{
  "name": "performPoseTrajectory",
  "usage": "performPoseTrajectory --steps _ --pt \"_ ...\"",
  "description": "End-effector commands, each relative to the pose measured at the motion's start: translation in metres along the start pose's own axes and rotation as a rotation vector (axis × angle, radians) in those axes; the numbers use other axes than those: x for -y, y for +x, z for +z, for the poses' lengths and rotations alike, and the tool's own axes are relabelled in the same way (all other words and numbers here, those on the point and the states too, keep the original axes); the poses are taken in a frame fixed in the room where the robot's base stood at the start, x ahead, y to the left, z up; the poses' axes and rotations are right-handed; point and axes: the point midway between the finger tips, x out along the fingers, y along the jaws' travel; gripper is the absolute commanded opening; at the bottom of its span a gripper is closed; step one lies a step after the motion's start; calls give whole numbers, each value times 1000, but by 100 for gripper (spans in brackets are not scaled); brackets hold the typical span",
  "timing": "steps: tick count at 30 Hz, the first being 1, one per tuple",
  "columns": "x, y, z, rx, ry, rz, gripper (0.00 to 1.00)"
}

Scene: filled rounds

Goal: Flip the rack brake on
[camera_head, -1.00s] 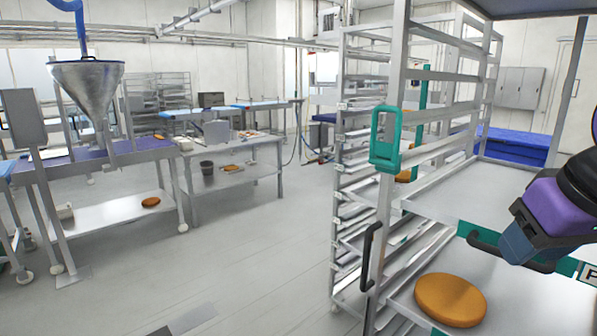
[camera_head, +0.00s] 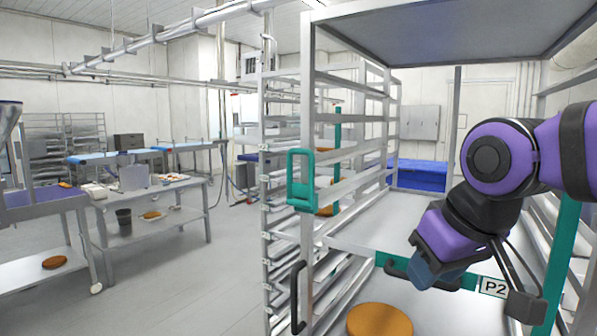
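A tall metal rack (camera_head: 308,95) with several shelf rails stands at center right. A teal loop-shaped part (camera_head: 301,180) is fixed on its front post; I cannot tell whether it is the brake. A black handle (camera_head: 297,298) sits lower on the same post. The rack's wheels and foot are out of view. My purple and black arm comes in from the right. My gripper (camera_head: 460,285) is at its lower end, in front of the shelves and to the right of the teal part, apart from it. Its fingers are not clear, so its opening does not show.
A round orange item (camera_head: 379,321) lies on a lower shelf. A teal bar with a black handle (camera_head: 398,267) and a P2 label (camera_head: 494,287) crosses below my arm. Steel tables (camera_head: 150,192) stand at left. Open floor (camera_head: 170,285) lies between them and the rack.

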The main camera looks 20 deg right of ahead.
Motion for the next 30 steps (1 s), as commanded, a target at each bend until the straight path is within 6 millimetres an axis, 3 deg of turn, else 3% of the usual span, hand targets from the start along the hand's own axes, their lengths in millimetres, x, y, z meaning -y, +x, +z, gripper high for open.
performPoseTrajectory --steps 1,4,5,11,17,25,30 --pt "0 0 0 2 2 -2 25" --pt "1 0 -3 22 16 -17 2" --pt "2 1 -5 32 24 -25 0" --pt "10 3 -25 157 124 -149 0" --pt "20 3 -59 284 243 -341 0" --pt "21 3 -120 380 385 -635 0" --pt "9 3 -166 386 462 -835 0"
